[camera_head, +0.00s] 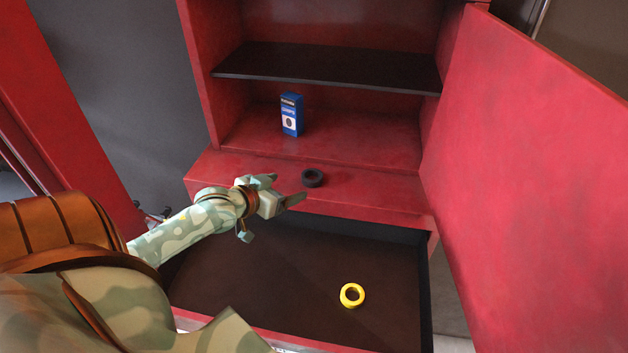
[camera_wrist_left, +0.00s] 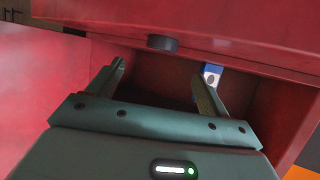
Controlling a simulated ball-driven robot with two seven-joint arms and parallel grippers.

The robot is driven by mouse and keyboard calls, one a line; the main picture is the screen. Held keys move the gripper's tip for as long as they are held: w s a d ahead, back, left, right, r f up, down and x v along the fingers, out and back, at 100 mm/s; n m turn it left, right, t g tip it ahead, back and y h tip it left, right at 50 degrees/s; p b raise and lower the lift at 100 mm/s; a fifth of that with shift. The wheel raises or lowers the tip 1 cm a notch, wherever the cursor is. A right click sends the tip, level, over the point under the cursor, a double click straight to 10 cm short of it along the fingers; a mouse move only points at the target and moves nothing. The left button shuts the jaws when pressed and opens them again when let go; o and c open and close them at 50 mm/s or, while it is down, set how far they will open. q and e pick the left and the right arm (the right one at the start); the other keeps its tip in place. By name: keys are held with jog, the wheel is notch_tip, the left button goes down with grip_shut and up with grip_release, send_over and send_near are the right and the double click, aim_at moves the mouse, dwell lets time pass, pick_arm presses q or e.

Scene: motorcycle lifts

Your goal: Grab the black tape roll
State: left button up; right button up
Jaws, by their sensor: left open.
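The black tape roll (camera_head: 312,178) lies flat on the red ledge at the front of the cabinet. In the left wrist view the tape roll (camera_wrist_left: 162,43) shows edge-on, beyond the space between the fingertips. My left gripper (camera_head: 284,188) is open and empty, just left of the roll and apart from it. Its two fingers also show spread in the left wrist view (camera_wrist_left: 158,80). My right gripper is not in view.
A blue box (camera_head: 291,115) stands upright in the red cabinet behind the roll, below a dark shelf (camera_head: 325,68). A yellow tape roll (camera_head: 352,295) lies in the open drawer (camera_head: 270,280) below. The red door (camera_head: 530,170) stands open at the right.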

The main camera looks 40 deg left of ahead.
aim_at(311, 176)
pick_arm(q)
jog(key=b+x, duration=0.1)
jog(key=x, duration=0.5)
jog(key=shift+s, duration=0.1)
jog(key=x, duration=0.2)
jog(key=b+x, duration=0.1)
jog(key=x, duration=0.1)
jog(key=shift+w+a, duration=0.25)
jog(key=shift+w+f, duration=0.1)
jog(key=shift+w, duration=0.35)
jog(key=shift+s, duration=0.15)
jog(key=shift+c, duration=0.9)
jog(key=c, duration=0.9)
